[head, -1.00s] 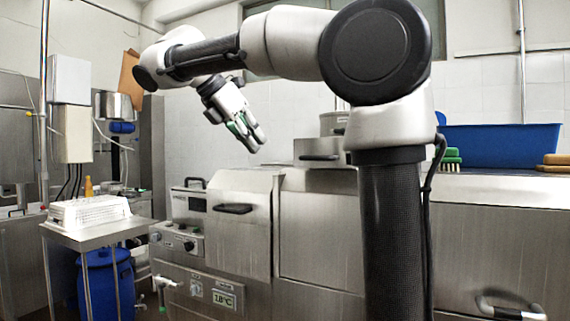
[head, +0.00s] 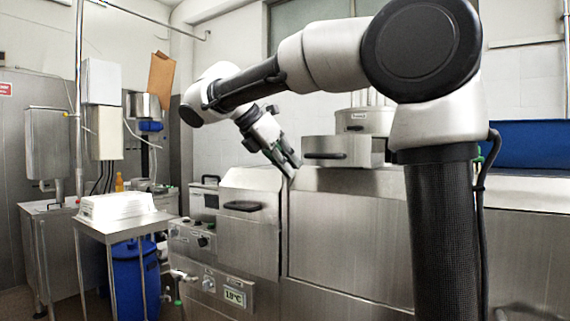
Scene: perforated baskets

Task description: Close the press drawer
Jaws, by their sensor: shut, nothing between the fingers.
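A steel drawer front (head: 338,143) with a dark horizontal handle (head: 325,155) stands on top of the steel machine, right of the picture's middle. It juts forward below a round steel press body (head: 364,119) with a small label. How far out the drawer is cannot be judged well from this angle. My gripper (head: 291,168) is shut and empty. It points down to the right, just left of the drawer in the picture, and appears apart from it.
The machine's front panel (head: 348,235) fills the lower middle, with a hinged cover (head: 248,245) at its left. A small table (head: 125,225) holds a white perforated basket (head: 117,206) at left. A blue bin (head: 515,145) is behind my arm at right.

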